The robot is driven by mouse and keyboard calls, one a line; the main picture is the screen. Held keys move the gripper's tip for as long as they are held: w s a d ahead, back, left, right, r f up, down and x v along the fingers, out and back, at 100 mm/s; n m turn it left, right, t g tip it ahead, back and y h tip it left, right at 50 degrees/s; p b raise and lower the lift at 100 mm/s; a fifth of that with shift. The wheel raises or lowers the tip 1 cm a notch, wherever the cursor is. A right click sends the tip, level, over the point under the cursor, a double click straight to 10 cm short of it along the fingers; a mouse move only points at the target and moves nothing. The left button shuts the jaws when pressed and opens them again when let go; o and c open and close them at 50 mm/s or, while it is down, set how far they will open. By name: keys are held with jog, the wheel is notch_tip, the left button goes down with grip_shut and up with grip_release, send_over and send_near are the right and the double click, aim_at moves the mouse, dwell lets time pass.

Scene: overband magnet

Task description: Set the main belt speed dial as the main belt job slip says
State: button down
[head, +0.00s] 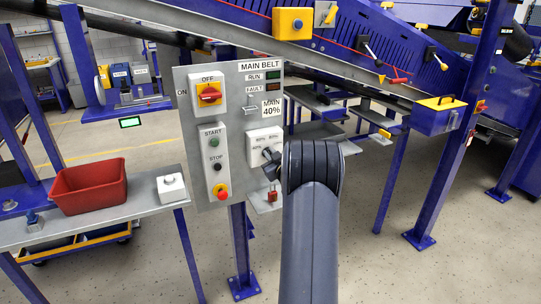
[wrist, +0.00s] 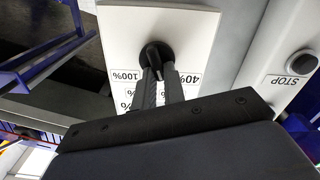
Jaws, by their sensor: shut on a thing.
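The main belt speed dial (wrist: 155,51) is a dark round knob on a white plate (wrist: 196,30). The wrist view shows 100% to its left and 40% to its right, upside down. In the head view the dial's plate (head: 262,136) is on the lower right of the grey MAIN BELT panel, with the dial largely hidden by my arm. The job slip (head: 271,108) above it reads MAIN 40%. My gripper (wrist: 160,72) is shut on the dial; it also shows in the head view (head: 270,166). I cannot tell which mark the dial points to.
The panel also holds a red and yellow OFF/ON switch (head: 209,95), a START button (head: 214,142), a STOP button (head: 217,166) and a red emergency button (head: 221,191). A red bin (head: 88,190) stands on the left bench. A blue conveyor frame is behind.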

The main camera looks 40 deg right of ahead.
jog(key=shift+f+b, duration=0.1)
jog(key=shift+b, duration=0.2)
jog(key=shift+w+a+f+n+b, duration=0.1)
jog(key=shift+a+n+b, duration=0.05)
jog(key=shift+n+b, duration=2.05)
jog(key=shift+a+f+n+b, duration=0.15)
jog(key=shift+n+b, duration=1.45)
jog(key=shift+b, duration=1.2)
jog(key=shift+r, duration=0.1)
jog(key=c, duration=1.5)
grip_release()
